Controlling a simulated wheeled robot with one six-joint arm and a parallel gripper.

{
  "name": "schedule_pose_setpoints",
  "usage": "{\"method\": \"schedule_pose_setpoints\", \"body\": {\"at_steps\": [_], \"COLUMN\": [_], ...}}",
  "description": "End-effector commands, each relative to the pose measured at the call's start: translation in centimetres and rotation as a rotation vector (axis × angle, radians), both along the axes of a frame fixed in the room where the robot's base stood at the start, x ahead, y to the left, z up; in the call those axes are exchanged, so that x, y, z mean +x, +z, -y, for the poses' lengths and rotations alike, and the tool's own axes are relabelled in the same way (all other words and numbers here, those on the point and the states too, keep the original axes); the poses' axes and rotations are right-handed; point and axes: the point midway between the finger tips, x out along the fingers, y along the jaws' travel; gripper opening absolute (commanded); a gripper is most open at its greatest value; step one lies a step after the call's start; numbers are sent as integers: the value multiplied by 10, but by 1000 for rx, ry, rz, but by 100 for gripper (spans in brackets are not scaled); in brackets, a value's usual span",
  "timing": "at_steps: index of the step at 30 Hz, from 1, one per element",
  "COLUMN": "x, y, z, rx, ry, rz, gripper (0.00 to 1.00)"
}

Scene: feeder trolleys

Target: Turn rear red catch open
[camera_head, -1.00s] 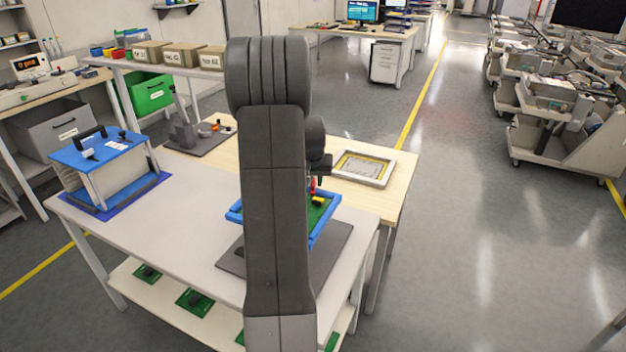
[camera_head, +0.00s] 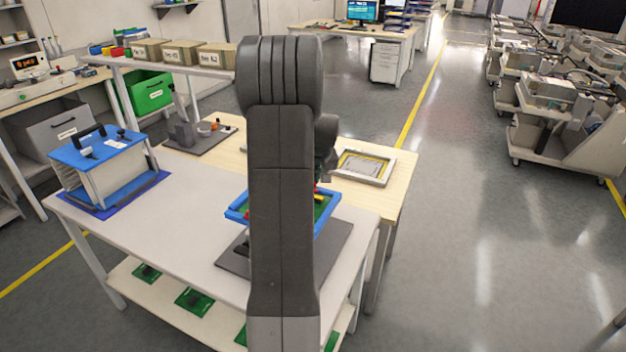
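A blue-framed fixture with a green board (camera_head: 322,205) stands on a dark base plate (camera_head: 338,245) on the light table. My own arm stands in front of its middle and hides much of it. A small bit of red (camera_head: 316,188) shows at the far edge of the frame, right of my arm; it may be the rear red catch, but its position cannot be made out. My gripper is hidden behind my arm, so its fingers and its hold on anything do not show.
A blue-topped box with a black handle (camera_head: 97,148) stands on a blue mat at the table's left. A grey frame with a yellow border (camera_head: 364,167) lies on the wooden table behind. The light table top (camera_head: 190,215) between is clear.

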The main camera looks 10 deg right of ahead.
Motion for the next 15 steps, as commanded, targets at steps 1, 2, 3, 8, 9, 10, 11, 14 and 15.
{"method": "schedule_pose_setpoints", "body": {"at_steps": [1,2,3,8,9,10,11,14,15], "x": [1,0,1,1,1,1,1,2,2], "y": [-2,-2,-2,-3,-3,-3,-3,-2,-2], "z": [2,2,2,3,3,3,3,4,4], "rx": [0,1,0,0,0,0,-1,0,-1], "ry": [39,68,106,259,298,326,355,447,483], "rz": [3,2,3,3,3,4,3,3,3], "gripper": [0,0,0,0,0,0,0,0,0]}}
